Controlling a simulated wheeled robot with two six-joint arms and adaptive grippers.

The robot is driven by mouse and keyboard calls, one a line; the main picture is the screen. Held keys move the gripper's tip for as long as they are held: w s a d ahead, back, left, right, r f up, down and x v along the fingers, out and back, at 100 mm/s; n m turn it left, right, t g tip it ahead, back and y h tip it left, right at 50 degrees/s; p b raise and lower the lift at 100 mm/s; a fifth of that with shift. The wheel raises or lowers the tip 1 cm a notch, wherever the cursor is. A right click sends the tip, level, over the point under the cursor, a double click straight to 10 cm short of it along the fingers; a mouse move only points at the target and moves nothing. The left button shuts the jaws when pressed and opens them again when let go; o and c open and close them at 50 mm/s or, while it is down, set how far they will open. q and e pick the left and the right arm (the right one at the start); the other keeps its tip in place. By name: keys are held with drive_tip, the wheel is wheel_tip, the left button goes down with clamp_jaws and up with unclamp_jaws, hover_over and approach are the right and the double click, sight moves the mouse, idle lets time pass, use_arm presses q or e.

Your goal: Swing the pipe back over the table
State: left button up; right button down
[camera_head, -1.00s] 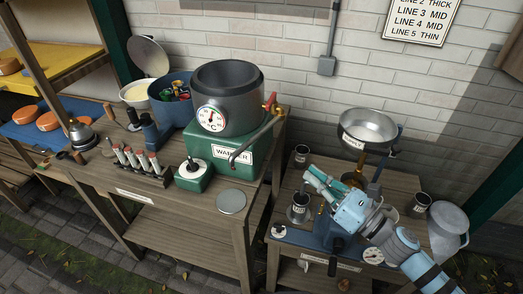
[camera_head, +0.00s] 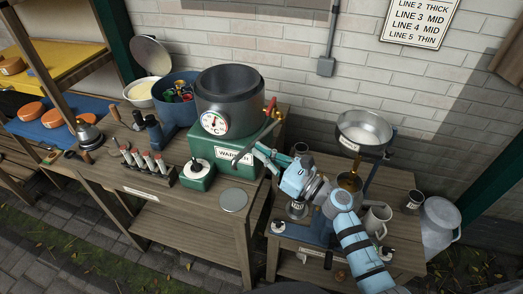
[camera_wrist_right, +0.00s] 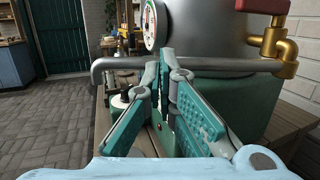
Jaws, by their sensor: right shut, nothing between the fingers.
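The grey pipe (camera_head: 256,137) runs from the brass valve (camera_head: 277,114) on the dark pot across the front of the green warmer (camera_head: 208,173). Its bent free end points down-left in the head view. In the right wrist view the pipe (camera_wrist_right: 225,66) crosses almost level behind my fingertips. My right gripper (camera_head: 258,150) is at the warmer's right front corner, close to the pipe. In the right wrist view its teal fingers (camera_wrist_right: 172,70) are shut and empty, overlapping the pipe; I cannot tell whether they touch it. My left gripper is out of view.
A grey disc (camera_head: 233,200) lies near the table's front edge.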

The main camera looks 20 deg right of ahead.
drive_tip(key=shift+w+a+b, duration=0.3)
drive_tip(key=shift+w+a, duration=0.3)
drive_tip(key=shift+a, duration=0.1)
